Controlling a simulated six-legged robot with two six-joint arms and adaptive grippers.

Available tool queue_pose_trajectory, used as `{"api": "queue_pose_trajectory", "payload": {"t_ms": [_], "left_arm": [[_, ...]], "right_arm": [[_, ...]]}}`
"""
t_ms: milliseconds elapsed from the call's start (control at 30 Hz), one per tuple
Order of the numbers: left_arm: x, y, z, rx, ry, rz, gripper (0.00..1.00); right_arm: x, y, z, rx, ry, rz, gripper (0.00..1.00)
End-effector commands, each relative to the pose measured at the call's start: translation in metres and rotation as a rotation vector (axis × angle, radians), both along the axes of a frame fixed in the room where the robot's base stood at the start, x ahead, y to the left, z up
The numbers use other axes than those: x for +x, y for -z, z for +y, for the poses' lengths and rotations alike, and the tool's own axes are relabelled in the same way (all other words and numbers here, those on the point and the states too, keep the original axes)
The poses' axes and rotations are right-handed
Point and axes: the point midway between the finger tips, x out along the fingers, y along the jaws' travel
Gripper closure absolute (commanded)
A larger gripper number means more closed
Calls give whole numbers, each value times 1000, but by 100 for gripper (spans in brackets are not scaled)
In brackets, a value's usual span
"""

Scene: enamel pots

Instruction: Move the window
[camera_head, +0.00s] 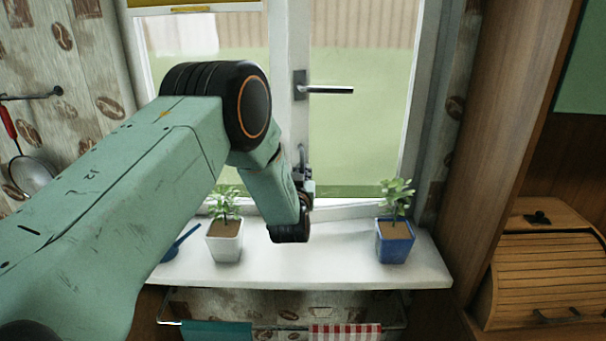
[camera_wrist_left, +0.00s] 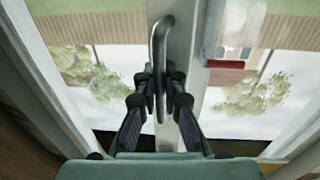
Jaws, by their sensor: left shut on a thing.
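The window (camera_head: 365,130) is white-framed and stands behind the sill, with grass and a fence seen through the glass. A silver lever on a dark plate, a window handle (camera_head: 330,90), points right across it. My left gripper (camera_head: 303,168) is at the frame's middle post, below that lever. In the left wrist view my left gripper (camera_wrist_left: 160,90) is shut on a curved metal handle (camera_wrist_left: 158,45), with one finger on each side of it. I cannot tell whether this is the same lever. The right gripper is in neither view.
A white sill (camera_head: 300,260) runs below the window. A plant in a white pot (camera_head: 224,242) stands left of the gripper, and one in a blue pot (camera_head: 394,242) stands to the right. A blue scoop (camera_head: 180,243) lies at left. A wooden bread box (camera_head: 545,265) is at far right.

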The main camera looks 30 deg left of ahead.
Motion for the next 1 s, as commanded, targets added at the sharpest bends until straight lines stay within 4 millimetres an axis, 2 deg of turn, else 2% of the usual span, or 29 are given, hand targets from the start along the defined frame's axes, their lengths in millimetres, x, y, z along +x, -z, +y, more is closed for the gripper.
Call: {"api": "queue_pose_trajectory", "payload": {"t_ms": [67, 100, 200, 567, 767, 1000], "left_arm": [[2, -6, 0, 3, 0, -14, 100], [2, -6, 1, 3, 0, -14, 90], [1, -5, 1, 2, 0, -12, 81], [-4, -2, -2, 1, 1, -4, 81], [-25, -2, -10, 1, 1, -2, 81], [-64, -2, -25, 2, 2, -2, 81]], "right_arm": [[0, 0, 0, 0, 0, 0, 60], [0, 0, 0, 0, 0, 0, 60], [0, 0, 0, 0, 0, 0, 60], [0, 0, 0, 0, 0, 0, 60], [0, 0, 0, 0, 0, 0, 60], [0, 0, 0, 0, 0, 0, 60]]}}
